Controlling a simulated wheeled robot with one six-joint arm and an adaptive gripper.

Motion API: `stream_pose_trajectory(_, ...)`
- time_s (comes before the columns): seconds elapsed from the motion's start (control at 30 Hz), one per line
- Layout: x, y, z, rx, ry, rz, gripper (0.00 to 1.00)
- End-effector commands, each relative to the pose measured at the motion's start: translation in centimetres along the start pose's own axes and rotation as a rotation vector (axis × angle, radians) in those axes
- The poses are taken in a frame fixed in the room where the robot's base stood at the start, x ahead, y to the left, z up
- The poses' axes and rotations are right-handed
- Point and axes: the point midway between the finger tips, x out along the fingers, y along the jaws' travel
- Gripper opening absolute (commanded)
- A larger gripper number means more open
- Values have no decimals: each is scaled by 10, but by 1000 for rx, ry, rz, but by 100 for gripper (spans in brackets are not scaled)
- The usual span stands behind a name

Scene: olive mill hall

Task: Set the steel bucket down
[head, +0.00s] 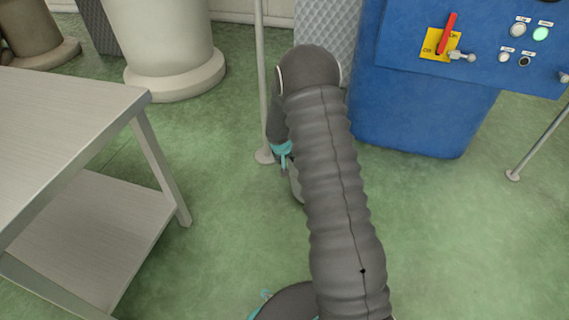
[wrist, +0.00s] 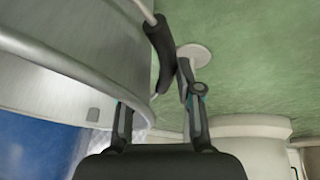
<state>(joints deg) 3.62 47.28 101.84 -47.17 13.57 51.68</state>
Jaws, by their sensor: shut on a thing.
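The steel bucket (wrist: 85,45) fills the upper left of the wrist view, with its rim and shiny metal wall close to the camera. Its thin wire bail runs to a dark handle grip (wrist: 158,45). My gripper (wrist: 163,92) is shut on this grip, with one finger on each side. In the head view my gripper (head: 284,160) hangs low beside the thin post, mostly hidden by my arm. Only a grey sliver of the bucket (head: 296,185) shows there. Its bottom is hidden, so I cannot tell whether it touches the floor.
A metal table (head: 60,100) with a lower shelf stands at left. A thin post on a round foot (head: 264,156) is close to my gripper. A blue control cabinet (head: 420,110) stands at right, and a pale round column (head: 165,45) behind. Green floor is open at lower right.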

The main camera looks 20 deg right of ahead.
Motion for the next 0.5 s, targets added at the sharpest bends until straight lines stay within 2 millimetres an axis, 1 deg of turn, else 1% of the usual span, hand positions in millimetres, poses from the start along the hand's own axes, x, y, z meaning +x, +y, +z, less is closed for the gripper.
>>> stream_pose_trajectory(0.03,9,-1,4,-1,0,0,0)
stream_pose_trajectory(0.17,20,-3,8,-2,1,-1,0)
stream_pose_trajectory(0.5,21,-3,8,0,2,-1,0)
